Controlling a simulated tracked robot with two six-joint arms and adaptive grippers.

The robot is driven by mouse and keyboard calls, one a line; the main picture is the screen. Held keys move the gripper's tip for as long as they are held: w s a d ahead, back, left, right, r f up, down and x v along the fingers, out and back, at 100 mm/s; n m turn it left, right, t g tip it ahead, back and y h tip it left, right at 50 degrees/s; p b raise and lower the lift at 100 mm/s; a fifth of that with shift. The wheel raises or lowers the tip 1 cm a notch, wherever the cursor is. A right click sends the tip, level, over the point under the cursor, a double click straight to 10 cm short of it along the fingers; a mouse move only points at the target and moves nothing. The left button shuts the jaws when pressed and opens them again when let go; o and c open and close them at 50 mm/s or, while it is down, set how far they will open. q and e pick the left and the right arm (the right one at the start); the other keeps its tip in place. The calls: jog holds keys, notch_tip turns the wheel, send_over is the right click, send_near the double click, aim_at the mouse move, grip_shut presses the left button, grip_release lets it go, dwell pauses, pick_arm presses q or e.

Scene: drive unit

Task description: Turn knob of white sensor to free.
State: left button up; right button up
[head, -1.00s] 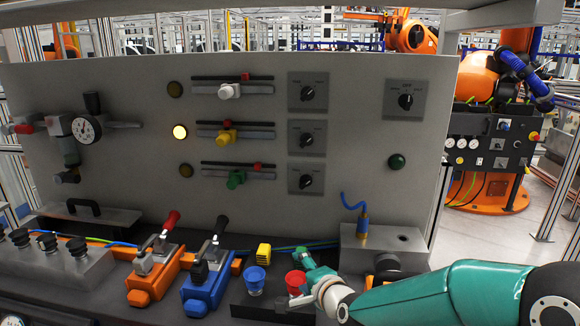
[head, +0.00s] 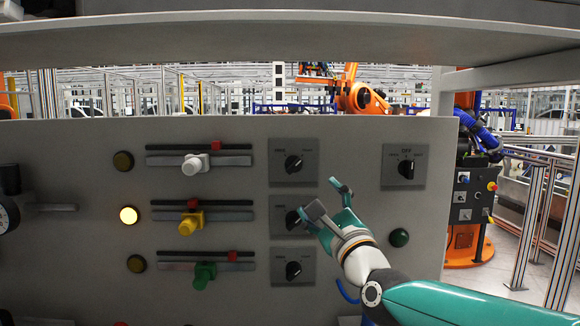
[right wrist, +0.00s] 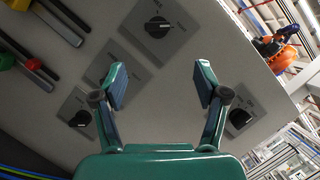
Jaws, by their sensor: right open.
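The white sensor (head: 194,163) sits on the top slide rail of the grey panel. Its black knob (head: 293,164) is on the top square plate to its right; the plate's labels are too small to read. The knob also shows in the right wrist view (right wrist: 157,27), at top centre. My right gripper (head: 320,198) is open and empty, below and right of that knob, in front of the middle plate. In the right wrist view its fingers (right wrist: 162,84) are spread apart, with the knob beyond them and not between them. My left gripper is not in view.
The middle knob (head: 298,216) is partly hidden by my gripper. The bottom knob (head: 293,270) is below, a separate knob (head: 406,168) to the right. A green button (head: 399,237) is beside my wrist. A grey shelf (head: 300,38) spans above the panel.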

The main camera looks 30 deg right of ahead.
aim_at(295, 169)
jog(key=p+x, duration=0.3)
jog(key=x, duration=0.4)
jog(key=p+x, duration=0.3)
jog(key=x, duration=0.4)
jog(key=shift+w+a, duration=0.15)
jog(key=shift+w, duration=0.25)
jog(key=c, duration=1.2)
jog(key=shift+o, duration=0.2)
jog(key=shift+f, duration=0.1)
